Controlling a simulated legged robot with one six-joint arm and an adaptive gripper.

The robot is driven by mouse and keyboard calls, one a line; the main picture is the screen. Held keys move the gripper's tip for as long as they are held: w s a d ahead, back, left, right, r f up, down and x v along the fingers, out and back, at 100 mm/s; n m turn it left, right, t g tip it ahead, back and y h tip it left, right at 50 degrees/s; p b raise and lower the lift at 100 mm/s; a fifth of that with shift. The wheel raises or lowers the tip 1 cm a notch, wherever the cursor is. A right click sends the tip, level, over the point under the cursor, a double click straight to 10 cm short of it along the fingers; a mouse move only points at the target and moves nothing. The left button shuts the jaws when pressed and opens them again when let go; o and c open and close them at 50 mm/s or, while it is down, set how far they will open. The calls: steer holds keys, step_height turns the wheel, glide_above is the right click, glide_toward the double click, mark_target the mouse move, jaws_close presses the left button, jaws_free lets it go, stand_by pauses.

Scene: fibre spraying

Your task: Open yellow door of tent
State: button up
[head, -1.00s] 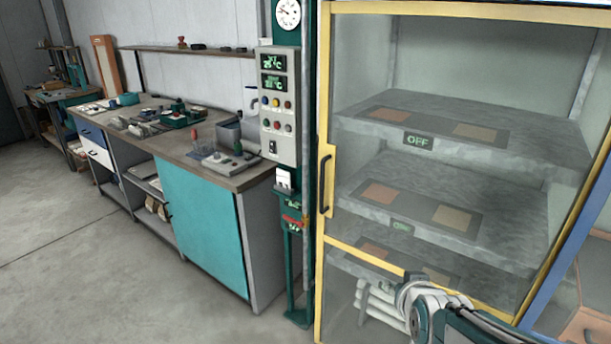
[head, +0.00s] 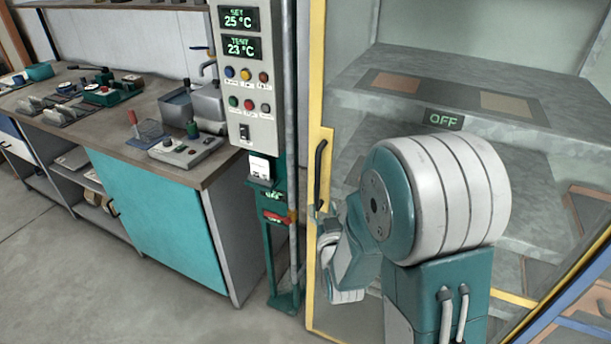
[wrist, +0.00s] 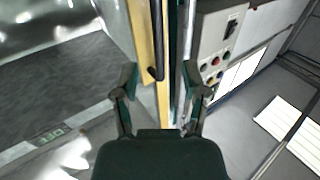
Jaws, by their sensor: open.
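The tent door has a yellow frame (head: 317,55) with clear panels and looks closed. Its black bar handle (head: 320,172) stands upright on the left edge of the frame. In the wrist view the black handle (wrist: 157,45) runs down from the top, with its lower end between the finger tips. My gripper (wrist: 160,80) is open, with one finger on each side of the yellow frame and handle, not closed on either. In the head view my arm covers the lower part of the door, and my gripper's fingers are mostly hidden behind it.
A control box (head: 238,85) with displays and buttons stands on a green post (head: 275,255) just left of the door. Left of it is a workbench (head: 163,103) with tools and a teal cabinet door. Heated shelves (head: 545,120) sit inside the tent. The floor in front of the bench is clear.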

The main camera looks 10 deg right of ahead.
mark_target(318, 184)
steer(key=w, duration=1)
steer(key=shift+d, duration=0.2)
steer(key=shift+w+d, duration=0.1)
steer(key=shift+w, duration=0.1)
steer(key=shift+d, duration=0.1)
steer(key=shift+c, duration=0.4)
jaws_close()
